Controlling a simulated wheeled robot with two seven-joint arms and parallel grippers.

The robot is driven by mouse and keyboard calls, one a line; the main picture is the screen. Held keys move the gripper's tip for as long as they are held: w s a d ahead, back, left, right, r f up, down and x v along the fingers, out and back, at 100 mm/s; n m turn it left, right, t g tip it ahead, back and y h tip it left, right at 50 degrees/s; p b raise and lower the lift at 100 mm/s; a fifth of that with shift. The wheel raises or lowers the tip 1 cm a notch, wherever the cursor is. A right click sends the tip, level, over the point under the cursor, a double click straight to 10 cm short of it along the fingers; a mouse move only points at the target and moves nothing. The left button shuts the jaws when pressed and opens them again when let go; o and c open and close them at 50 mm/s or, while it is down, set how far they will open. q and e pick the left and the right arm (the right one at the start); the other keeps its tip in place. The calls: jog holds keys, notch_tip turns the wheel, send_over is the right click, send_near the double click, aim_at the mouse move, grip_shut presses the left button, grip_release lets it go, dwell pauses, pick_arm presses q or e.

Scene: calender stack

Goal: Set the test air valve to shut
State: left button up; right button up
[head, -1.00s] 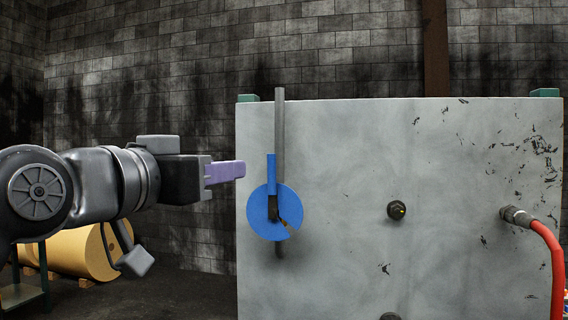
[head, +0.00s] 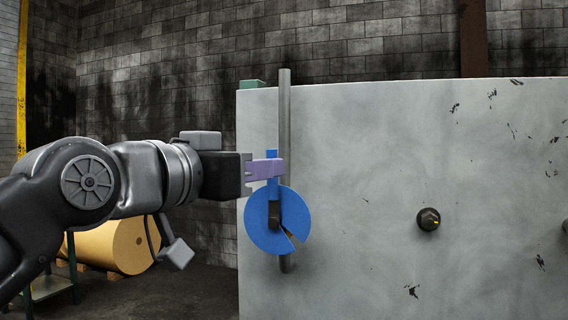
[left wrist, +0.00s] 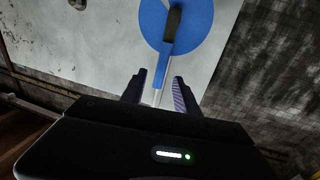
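The air valve shows in the head view as a blue disc (head: 263,230) with a notch at its lower right, in front of a grey vertical pipe (head: 285,110). Its blue lever (head: 272,156) points straight up, along the pipe. My left gripper (head: 267,169) reaches in from the left, its purple finger crossing in front of the lever's upper part. In the left wrist view, the two fingers (left wrist: 158,82) stand apart on either side of the lever's end, with the disc (left wrist: 193,22) beyond. Whether they touch the lever I cannot tell. My right gripper is not in view.
The pale grey panel (head: 370,150) carries a dark fitting (head: 428,219) right of the valve. A yellow roll (head: 125,245) lies behind my left arm. A brick wall (head: 380,45) stands behind, and the panel face right of the valve is mostly clear.

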pick_arm(q)
jog(key=p+x, duration=0.5)
jog(key=x, duration=0.1)
jog(key=shift+w+d+r, duration=0.15)
jog(key=shift+w+r, duration=0.05)
jog(key=shift+w, duration=0.15)
jog(key=shift+w+d+f+p, duration=0.1)
jog(key=shift+w+d+p, duration=0.15)
jog(key=shift+p, duration=0.05)
jog(key=shift+f, duration=0.1)
grip_shut()
dwell(0.8)
